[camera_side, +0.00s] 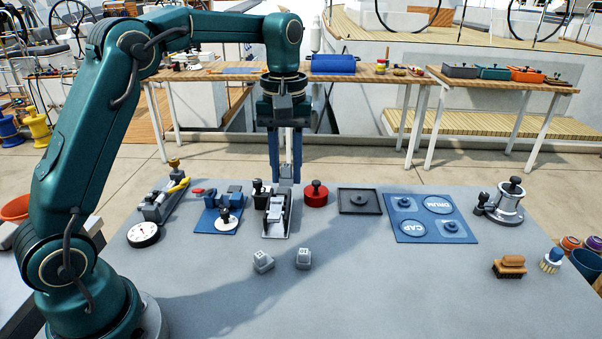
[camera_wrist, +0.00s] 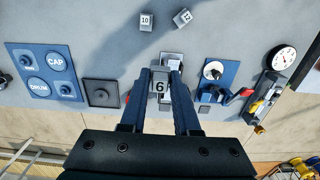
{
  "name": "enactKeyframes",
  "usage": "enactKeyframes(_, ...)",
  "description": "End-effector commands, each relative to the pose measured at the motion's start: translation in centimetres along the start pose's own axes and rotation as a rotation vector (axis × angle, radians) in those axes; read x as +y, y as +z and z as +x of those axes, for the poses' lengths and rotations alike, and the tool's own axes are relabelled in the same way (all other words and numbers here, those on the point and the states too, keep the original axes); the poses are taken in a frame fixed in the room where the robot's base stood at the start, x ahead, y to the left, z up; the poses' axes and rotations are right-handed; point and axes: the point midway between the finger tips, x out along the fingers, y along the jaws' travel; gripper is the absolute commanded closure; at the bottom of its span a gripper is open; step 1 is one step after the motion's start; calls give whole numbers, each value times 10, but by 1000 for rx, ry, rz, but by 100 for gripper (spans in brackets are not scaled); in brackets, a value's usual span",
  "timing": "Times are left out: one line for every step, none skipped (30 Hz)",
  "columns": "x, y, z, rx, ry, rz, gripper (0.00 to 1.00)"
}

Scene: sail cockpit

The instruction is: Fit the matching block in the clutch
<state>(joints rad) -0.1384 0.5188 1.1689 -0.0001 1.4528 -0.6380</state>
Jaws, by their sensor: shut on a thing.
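My gripper (camera_side: 285,180) is shut on a small grey block marked 6 (camera_wrist: 160,87), which shows between the fingertips in the wrist view. My gripper (camera_wrist: 161,77) points down over the back part of the clutch (camera_side: 275,221), a grey metal fitting with a black part at its back left. The clutch (camera_wrist: 172,60) is partly hidden by the block and fingers in the wrist view. I cannot tell whether the block touches it. Two other grey blocks lie in front on the table: one marked 10 (camera_wrist: 146,20) and one marked 12 (camera_wrist: 182,18).
A blue fixture (camera_side: 215,213) and a fitting with a dial gauge (camera_side: 144,235) stand left of the clutch. A red round piece (camera_side: 316,195), a black tray (camera_side: 345,208) and a blue CAP and DRUM board (camera_side: 400,232) lie right. The front middle table is mostly clear.

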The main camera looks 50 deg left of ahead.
Motion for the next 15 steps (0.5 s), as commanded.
enactKeyframes(2, -5, 0, 0, 0, 14, 100)
enactKeyframes(3, -9, 0, 0, 0, 22, 100)
enactKeyframes(4, -15, 2, 0, 0, 33, 100)
enactKeyframes(3, -21, 4, -1, -1, 38, 100)
enactKeyframes(3, -27, 6, -2, -1, 45, 100)
enactKeyframes(2, -36, 9, -1, -1, 50, 100)
enactKeyframes(1, -42, 12, -3, -2, 53, 100)
enactKeyframes(-1, -49, 15, -4, -2, 54, 100)
enactKeyframes(-3, -57, 20, -3, -2, 55, 100)
enactKeyframes(-5, -63, 24, -3, -2, 54, 100)
enactKeyframes(-7, -68, 27, -3, -2, 53, 100)
enactKeyframes(-10, -74, 32, -4, -2, 49, 100)
enactKeyframes(-12, -79, 36, -4, -2, 44, 100)
enactKeyframes(-15, -83, 40, -4, -2, 39, 100)
enactKeyframes(-19, -88, 45, -4, -2, 29, 100)
